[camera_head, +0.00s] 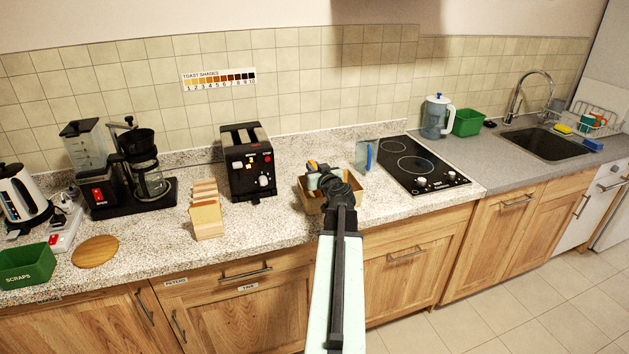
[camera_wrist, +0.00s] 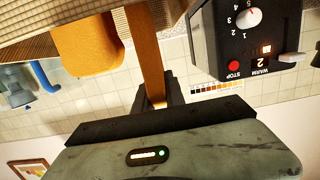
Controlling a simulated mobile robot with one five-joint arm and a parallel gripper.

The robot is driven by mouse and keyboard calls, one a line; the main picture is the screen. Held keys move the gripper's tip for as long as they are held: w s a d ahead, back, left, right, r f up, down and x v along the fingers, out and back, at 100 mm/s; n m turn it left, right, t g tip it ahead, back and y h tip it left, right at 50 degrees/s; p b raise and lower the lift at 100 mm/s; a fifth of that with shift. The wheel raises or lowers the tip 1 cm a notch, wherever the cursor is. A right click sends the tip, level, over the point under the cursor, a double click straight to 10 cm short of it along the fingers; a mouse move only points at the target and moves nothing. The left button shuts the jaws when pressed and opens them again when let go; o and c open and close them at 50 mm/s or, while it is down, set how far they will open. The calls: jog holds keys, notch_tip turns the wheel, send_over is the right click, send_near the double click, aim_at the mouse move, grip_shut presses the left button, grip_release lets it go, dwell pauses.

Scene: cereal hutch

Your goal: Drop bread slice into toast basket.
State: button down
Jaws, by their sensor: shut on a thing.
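The toast basket (camera_head: 312,207) is a tan woven box on the counter, right of the toaster. My gripper (camera_head: 318,178) is over the basket, and my arm hides part of it. In the wrist view, my gripper is shut on a brown bread slice (camera_wrist: 147,58), seen edge-on. The woven basket wall (camera_wrist: 30,36) shows close by at the top of that view. A second orange-brown piece (camera_wrist: 93,48), which looks like bread, is beside the held slice at the basket. I cannot tell whether the held slice touches the basket.
A black toaster (camera_head: 247,165) stands left of the basket; its front also shows in the wrist view (camera_wrist: 245,45). A row of pale slices (camera_head: 207,212) stands farther left. A clear container with a blue strip (camera_head: 367,155) and a black hob (camera_head: 420,165) are to the right.

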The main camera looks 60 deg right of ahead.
jog(key=shift+f+b, duration=1.35)
jog(key=shift+f, duration=0.6)
jog(key=c, duration=1.4)
grip_release()
jog(key=shift+r, duration=0.1)
jog(key=shift+r+p, duration=0.5)
jog(key=shift+p, duration=0.05)
jog(key=p+v, duration=0.1)
jog(key=v, duration=0.6)
jog(key=shift+s+r, duration=0.1)
jog(key=shift+s, duration=0.1)
